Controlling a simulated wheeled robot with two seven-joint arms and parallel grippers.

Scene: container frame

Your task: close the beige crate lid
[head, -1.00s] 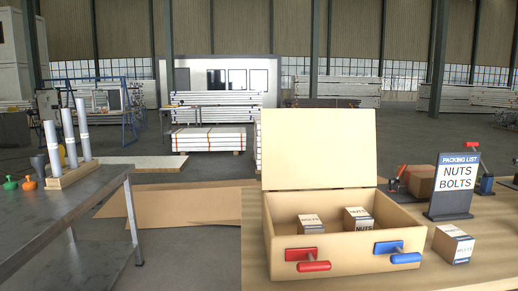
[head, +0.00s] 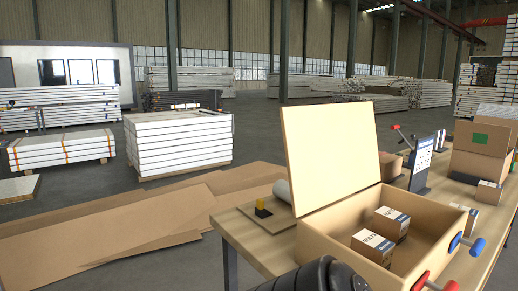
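The beige crate (head: 424,232) stands on the wooden table at the lower right of the head view. Its lid (head: 330,150) is open, standing up from the back edge and leaning back. Two small brown boxes with printed labels, one nearer (head: 372,248) and one farther (head: 391,224), lie inside the crate. A dark ribbed part, apparently of my arm, shows at the bottom edge near the crate's left corner. No gripper fingers are visible.
A sign stand (head: 421,165), small boxes (head: 489,192) and a large carton (head: 480,150) stand to the right. Cardboard sheets (head: 120,225) lie on the floor.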

